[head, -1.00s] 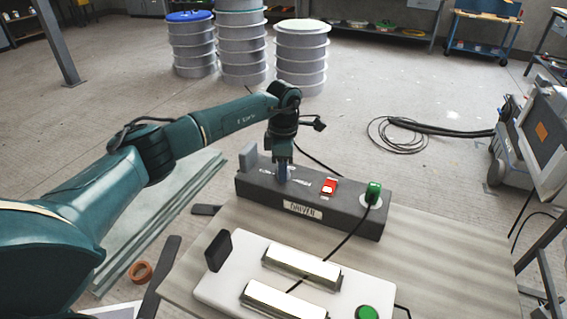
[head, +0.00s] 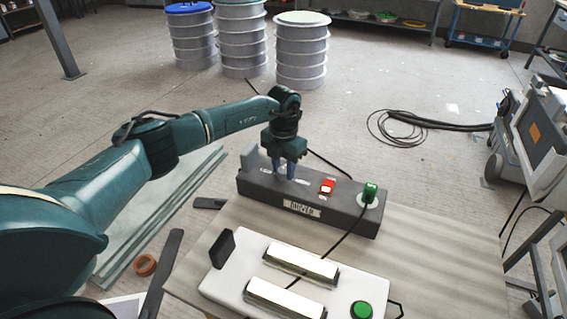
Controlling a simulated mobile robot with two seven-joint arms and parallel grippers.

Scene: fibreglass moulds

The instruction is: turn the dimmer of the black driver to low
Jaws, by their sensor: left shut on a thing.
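The black driver (head: 340,215) is a long dark box with a "DRIVER" label (head: 302,209) on its front, lying along the far edge of the table. My left gripper (head: 284,174) points down at its top, left of the red switch (head: 328,186). Its two blue fingers show side by side and are shut on the dimmer. The dimmer is hidden between the fingers, so I cannot read its setting. Pale markings show on the top beside the fingers. A green plug (head: 370,192) with a black cable stands at the right end. My right gripper is not in view.
A white panel (head: 232,287) with two bright tubes, a black plate and a green button (head: 361,310) lies in front of the driver. The black cable crosses it. The table's right part (head: 440,255) is clear.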

